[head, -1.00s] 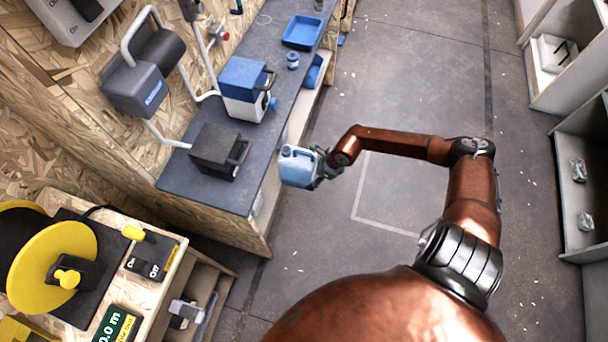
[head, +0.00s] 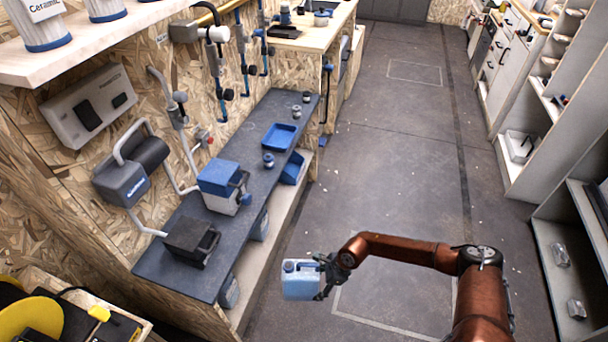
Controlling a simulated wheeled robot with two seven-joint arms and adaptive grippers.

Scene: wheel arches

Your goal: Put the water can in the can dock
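The water can (head: 301,280) is a pale blue, box-shaped jug with a dark blue cap. It hangs roughly upright over the aisle floor, to the right of the bench and apart from it. My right gripper (head: 324,274), on the copper-coloured arm, is shut on the can's right side, where the handle is. The fingers are small and partly hidden by the can. My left gripper is not in view. I cannot tell for certain which thing is the can dock.
The dark bench (head: 190,277) carries a black box (head: 190,241), a blue and white box (head: 222,186) and a blue tray (head: 279,136). Round containers (head: 229,291) stand on its lower shelf. Cabinets line the right. The floor (head: 385,150) between is clear.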

